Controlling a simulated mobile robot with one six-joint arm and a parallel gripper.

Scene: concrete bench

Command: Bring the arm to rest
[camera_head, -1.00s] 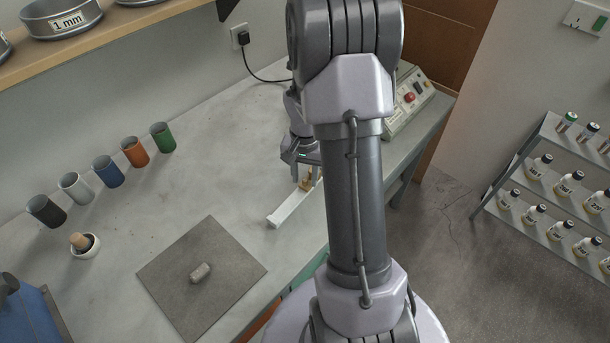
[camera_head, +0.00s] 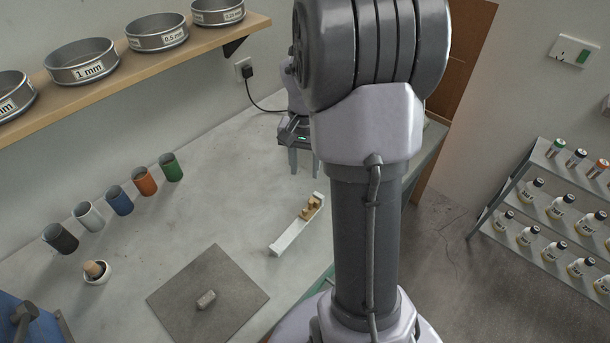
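My gripper (camera_head: 304,163) shows just left of my arm's thick upright link. Its two fingers point down and stand apart, with nothing between them. It hangs above the bench (camera_head: 225,150), behind a narrow white tray (camera_head: 285,240) and apart from it. A small tan wooden-looking piece (camera_head: 311,207) sits at the far end of that tray. My arm link hides part of the bench to the right.
A grey mat (camera_head: 180,290) with a small grey lump (camera_head: 206,299) lies at the front. Several coloured cups (camera_head: 120,201) line the wall, near a mortar (camera_head: 97,273). A shelf with sieves (camera_head: 82,62) overhangs the back left. A bottle rack (camera_head: 530,200) stands right.

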